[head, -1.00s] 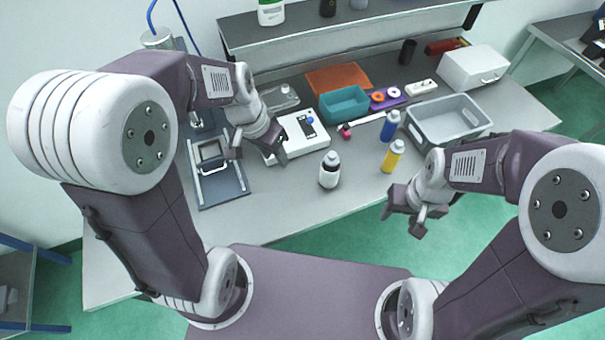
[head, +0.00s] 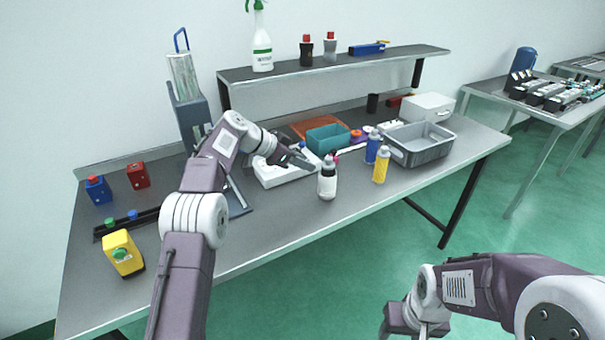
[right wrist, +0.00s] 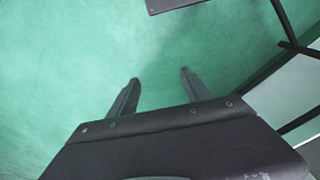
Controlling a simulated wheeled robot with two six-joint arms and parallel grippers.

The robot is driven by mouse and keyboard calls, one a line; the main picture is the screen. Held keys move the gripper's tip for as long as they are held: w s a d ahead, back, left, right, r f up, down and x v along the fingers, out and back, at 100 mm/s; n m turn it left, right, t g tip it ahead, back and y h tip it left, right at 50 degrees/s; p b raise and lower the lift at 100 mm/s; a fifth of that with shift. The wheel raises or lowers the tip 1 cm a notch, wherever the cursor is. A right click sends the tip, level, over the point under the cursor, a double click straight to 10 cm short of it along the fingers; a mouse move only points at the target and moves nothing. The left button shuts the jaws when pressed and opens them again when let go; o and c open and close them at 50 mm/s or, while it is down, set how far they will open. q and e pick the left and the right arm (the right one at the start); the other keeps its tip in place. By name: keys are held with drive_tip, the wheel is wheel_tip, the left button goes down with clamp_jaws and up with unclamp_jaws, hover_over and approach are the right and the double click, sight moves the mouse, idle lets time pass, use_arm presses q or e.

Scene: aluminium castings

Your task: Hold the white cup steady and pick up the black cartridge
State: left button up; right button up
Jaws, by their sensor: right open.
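A white bottle-like container (head: 327,184) with a dark upper part stands upright on the bench in the head view; I cannot tell whether this is the white cup. A short black cylinder (head: 372,103) stands at the back of the bench; I cannot tell whether it is the cartridge. My left gripper (head: 298,160) is over the white scale-like device (head: 275,176), left of the white container and apart from it; its finger gap is unclear. My right gripper (right wrist: 158,88) is open and empty over the green floor, off the bench front.
A blue bottle (head: 372,148) and a yellow bottle (head: 381,169) stand right of the white container. A grey tray (head: 432,158), teal bin (head: 322,142) and white box (head: 428,107) lie behind. A shelf (head: 330,65) overhangs the back.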

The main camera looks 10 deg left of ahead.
drive_tip(key=shift+o, duration=0.9)
drive_tip(key=shift+w+r+t, duration=0.25)
drive_tip(key=shift+t, duration=0.05)
drive_tip(key=w+a+r+t, duration=0.2)
drive_tip(key=w+r+t, duration=0.25)
drive_tip(key=w, duration=0.45)
drive_tip(key=w+a+r+n+t, duration=0.1)
drive_tip(key=w+r+t, duration=0.3)
drive_tip(key=w, duration=0.6)
drive_tip(key=w+a+r+t, duration=0.2)
drive_tip(key=w+r, duration=0.3)
drive_tip(key=w, duration=0.4)
drive_tip(key=n+t+y, duration=0.1)
drive_tip(key=n+y, duration=0.1)
drive_tip(key=y, duration=0.1)
approach(329, 188)
drive_tip(key=w, duration=0.2)
drive_tip(key=shift+w+f, duration=0.3)
drive_tip(key=shift+s+a+f, duration=0.15)
drive_tip(key=shift+a+f, duration=0.05)
drive_tip(key=shift+a, duration=0.1)
drive_tip(key=shift+s, duration=0.1)
drive_tip(key=x, duration=0.9)
use_arm(q)
drive_tip(key=shift+s+r, duration=0.45)
drive_tip(key=shift+s, duration=0.05)
